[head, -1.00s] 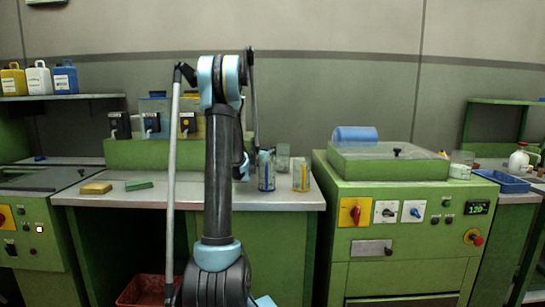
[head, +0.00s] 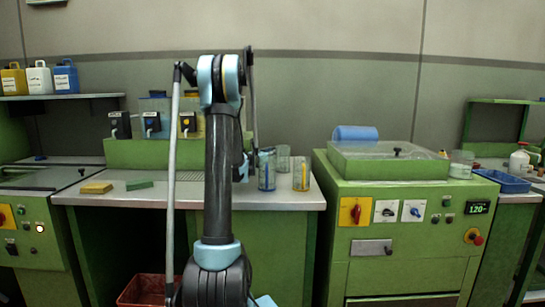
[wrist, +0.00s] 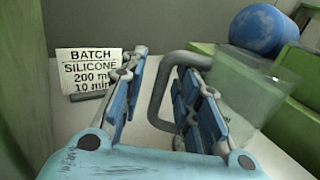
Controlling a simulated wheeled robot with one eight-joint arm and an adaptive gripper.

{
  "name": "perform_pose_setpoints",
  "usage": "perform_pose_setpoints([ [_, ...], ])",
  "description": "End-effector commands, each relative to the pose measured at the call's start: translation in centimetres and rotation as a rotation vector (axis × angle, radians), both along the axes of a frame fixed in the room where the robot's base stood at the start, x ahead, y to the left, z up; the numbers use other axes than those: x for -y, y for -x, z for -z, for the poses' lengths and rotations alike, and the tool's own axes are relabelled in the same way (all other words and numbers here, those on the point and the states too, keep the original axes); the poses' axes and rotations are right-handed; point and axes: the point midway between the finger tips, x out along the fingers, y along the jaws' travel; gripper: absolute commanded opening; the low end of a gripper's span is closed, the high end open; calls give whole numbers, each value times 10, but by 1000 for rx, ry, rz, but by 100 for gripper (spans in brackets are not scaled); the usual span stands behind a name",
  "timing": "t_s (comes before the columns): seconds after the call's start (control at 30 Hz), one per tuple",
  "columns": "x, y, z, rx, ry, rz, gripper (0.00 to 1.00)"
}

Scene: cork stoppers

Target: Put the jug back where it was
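A clear jug (wrist: 252,95) with a grey handle (wrist: 158,92) stands on the pale worktop in the wrist view, to the right of my gripper (wrist: 163,66). My gripper is open. Its blue-padded fingers are apart, with the handle's upright bar showing between them; the right finger overlaps the jug's side. I cannot tell if either finger touches the handle. In the head view my gripper is mostly hidden behind my arm. A clear vessel, probably this jug (head: 283,153), shows at the back of the middle bench.
Clear beakers with blue (head: 267,171) and yellow (head: 301,175) markings stand at the bench's right. A sign (wrist: 90,72) reads "BATCH SILICONE 200 ml 10 min". A green machine (head: 400,215) with a blue roll (head: 355,133) stands right. Sponges lie left; worktop between is clear.

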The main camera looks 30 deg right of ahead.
Motion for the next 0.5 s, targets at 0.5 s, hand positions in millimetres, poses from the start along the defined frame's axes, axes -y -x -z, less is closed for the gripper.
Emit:
perform_pose_setpoints([
  [0.5, -83, 39, 0, 0, 0, -2, 29],
])
